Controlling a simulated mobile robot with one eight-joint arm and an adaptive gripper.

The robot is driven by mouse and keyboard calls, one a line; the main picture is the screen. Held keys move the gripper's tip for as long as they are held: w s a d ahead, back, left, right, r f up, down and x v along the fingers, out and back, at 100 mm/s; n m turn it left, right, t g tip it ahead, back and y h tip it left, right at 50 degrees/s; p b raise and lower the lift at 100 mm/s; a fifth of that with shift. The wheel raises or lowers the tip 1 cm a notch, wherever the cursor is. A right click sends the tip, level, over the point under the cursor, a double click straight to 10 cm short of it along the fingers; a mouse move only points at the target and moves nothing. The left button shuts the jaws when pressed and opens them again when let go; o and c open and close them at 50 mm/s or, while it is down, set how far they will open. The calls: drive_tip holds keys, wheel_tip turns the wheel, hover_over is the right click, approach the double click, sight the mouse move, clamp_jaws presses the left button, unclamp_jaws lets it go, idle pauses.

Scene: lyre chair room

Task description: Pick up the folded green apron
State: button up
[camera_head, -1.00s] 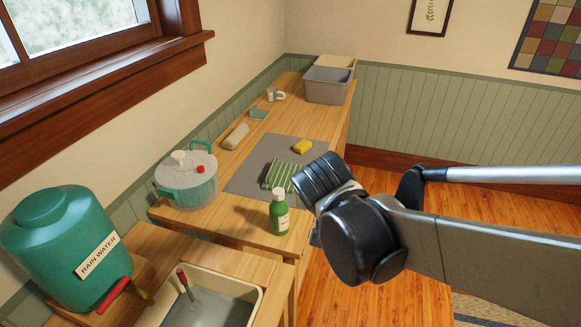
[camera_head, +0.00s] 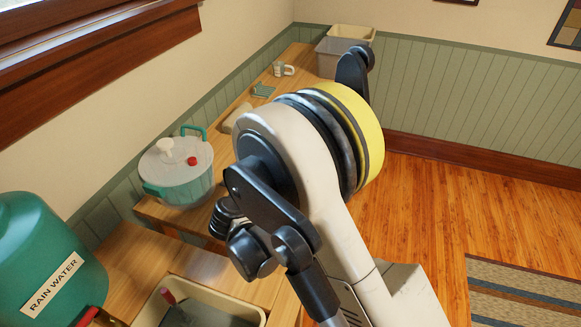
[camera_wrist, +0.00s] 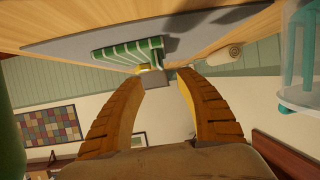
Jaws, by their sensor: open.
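A green-and-white striped folded cloth, the folded green apron (camera_wrist: 130,48), lies on a grey mat (camera_wrist: 70,38) on the wooden counter. The wrist view is upside down, so the counter is at its top. My gripper (camera_wrist: 160,77) is open, with its two orange fingers apart and nothing seen held between them. The apron appears beyond the fingertips, toward the left finger's side, with no contact visible. In the head view my arm hides the apron, the mat and the gripper's fingers.
A beige roll (camera_wrist: 225,57) lies near the mat. Bins (camera_head: 334,55) stand at the far end.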

drive_tip(key=b+x, duration=0.1)
drive_tip(key=x, duration=0.3)
drive_tip(key=shift+f, duration=0.15)
drive_tip(key=b+x, duration=0.2)
drive_tip(key=x, duration=0.3)
drive_tip(key=shift+w+d+b, duration=0.1)
drive_tip(key=shift+d+b, duration=0.15)
drive_tip(key=shift+b, duration=0.1)
clamp_jaws()
